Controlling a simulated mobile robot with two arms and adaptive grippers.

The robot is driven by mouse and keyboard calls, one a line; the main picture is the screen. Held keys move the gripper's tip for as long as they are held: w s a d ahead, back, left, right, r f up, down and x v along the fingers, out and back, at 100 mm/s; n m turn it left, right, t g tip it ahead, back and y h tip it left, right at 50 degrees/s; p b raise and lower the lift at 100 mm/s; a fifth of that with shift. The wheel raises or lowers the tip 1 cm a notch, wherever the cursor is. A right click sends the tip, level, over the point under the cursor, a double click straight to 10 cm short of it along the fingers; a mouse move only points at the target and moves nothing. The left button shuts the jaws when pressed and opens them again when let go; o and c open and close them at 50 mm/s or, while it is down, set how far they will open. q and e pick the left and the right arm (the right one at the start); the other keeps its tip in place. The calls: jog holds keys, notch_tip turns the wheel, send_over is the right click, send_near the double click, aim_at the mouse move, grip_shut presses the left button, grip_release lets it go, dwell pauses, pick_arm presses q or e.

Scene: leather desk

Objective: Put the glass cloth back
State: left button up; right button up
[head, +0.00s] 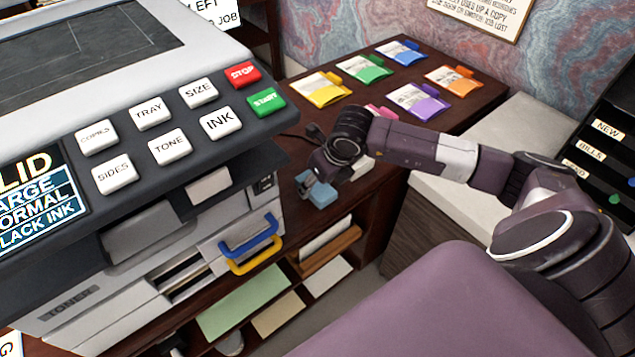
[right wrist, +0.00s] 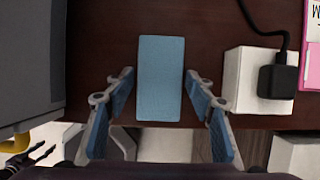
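A light blue flat rectangle, seemingly the glass cloth (right wrist: 160,80), lies on the dark wood desk close to its front edge in the right wrist view. In the head view a light blue patch (head: 322,195) shows under my right gripper, but I cannot surely tell cloth from finger pad there. My right gripper (right wrist: 160,100) is open above the desk, with one blue-padded finger on each side of the cloth. Narrow gaps show between the fingers and the cloth. My right gripper (head: 316,181) reaches in from the right in the head view.
A large copier (head: 150,130) stands close at the left. A white block (right wrist: 245,80) with a black plug (right wrist: 278,81) sits right of the cloth. Several coloured packets (head: 365,68) lie farther back. A black labelled rack (head: 600,160) stands at the right.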

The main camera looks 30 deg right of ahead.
jog(key=shift+o, duration=0.7)
jog(key=shift+r, duration=0.25)
jog(key=b+v, duration=0.2)
jog(key=v, duration=1)
jog(key=shift+f, duration=0.15)
